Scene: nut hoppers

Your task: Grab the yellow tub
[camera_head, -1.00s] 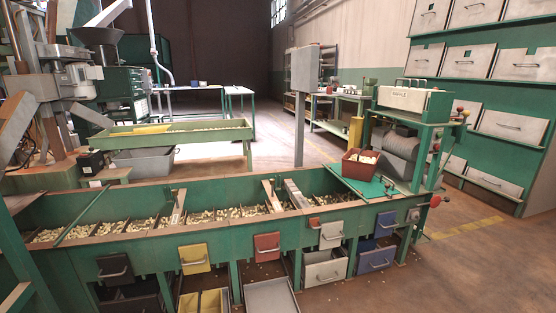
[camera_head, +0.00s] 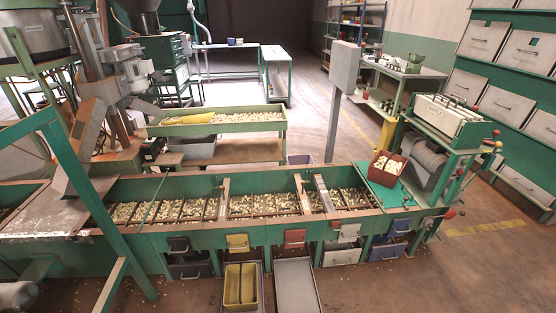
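A yellow tub (camera_head: 233,287) sits low under the front of the long green hopper trough, near the bottom centre of the head view. It is open at the top, and a ridge or divider runs along its middle. It seems to rest in a grey tray or frame, whose edges show around it. I cannot tell whether it holds anything. Neither of my grippers can be made out in the view.
The green trough (camera_head: 200,236) holding nuts spans the scene above the tub. A long grey tray (camera_head: 297,287) lies right of the tub. A yellow flap (camera_head: 237,243) hangs above it. Green frame legs (camera_head: 100,215) stand at left. The floor at bottom right is clear.

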